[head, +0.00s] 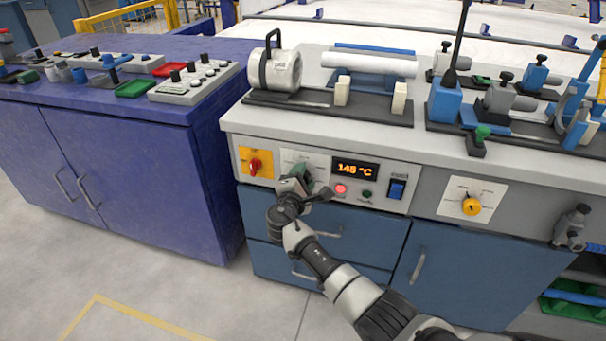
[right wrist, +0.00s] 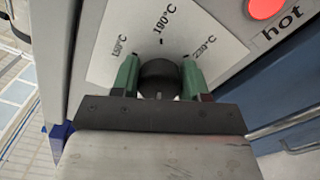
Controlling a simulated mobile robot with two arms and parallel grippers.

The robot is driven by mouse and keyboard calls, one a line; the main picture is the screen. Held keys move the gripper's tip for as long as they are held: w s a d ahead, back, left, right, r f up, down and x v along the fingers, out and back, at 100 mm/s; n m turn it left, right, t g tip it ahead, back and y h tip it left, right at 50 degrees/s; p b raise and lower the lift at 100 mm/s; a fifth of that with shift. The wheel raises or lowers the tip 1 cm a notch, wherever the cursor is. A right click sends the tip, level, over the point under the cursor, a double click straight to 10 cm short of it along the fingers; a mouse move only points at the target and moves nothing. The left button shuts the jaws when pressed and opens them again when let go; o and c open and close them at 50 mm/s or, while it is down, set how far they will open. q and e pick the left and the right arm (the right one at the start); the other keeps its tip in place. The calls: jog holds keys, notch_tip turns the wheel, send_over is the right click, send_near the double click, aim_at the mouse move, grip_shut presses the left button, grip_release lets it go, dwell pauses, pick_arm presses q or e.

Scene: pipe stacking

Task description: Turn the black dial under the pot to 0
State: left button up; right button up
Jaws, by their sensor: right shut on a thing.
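The black dial (right wrist: 160,73) sits on a white scale plate marked 150, 190 and 230 °C in the right wrist view. My right gripper (right wrist: 160,80) has its two green-padded fingers on either side of the dial and is shut on it. In the head view the right gripper (head: 298,182) is at the plate on the front panel and hides the dial. The dial's pointer cannot be made out. A white cylindrical pot with a black handle (head: 285,72) rests on the bench above. My left gripper is not in view.
A display (head: 355,170) reads 145 °C, right of the gripper, above a lit red button (head: 341,189). A red knob on a yellow plate (head: 254,164) is to the left. A yellow dial (head: 471,206) and blue drawers (head: 345,240) are nearby. The floor in front is clear.

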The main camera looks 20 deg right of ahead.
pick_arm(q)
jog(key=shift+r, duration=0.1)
pick_arm(e)
jog(key=shift+r+n, duration=0.1)
jog(key=shift+n, duration=0.2)
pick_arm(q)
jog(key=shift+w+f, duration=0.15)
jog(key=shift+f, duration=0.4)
pick_arm(e)
jog(key=o, duration=0.9)
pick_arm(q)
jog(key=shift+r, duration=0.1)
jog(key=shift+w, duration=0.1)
pick_arm(e)
jog(key=shift+a, duration=0.1)
jog(key=shift+s+a+p, duration=0.2)
jog(key=shift+s+p, duration=0.1)
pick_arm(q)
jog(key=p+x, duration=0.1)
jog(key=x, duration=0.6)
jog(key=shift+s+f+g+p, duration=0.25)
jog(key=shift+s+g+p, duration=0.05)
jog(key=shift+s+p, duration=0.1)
pick_arm(e)
jog(key=v, duration=1)
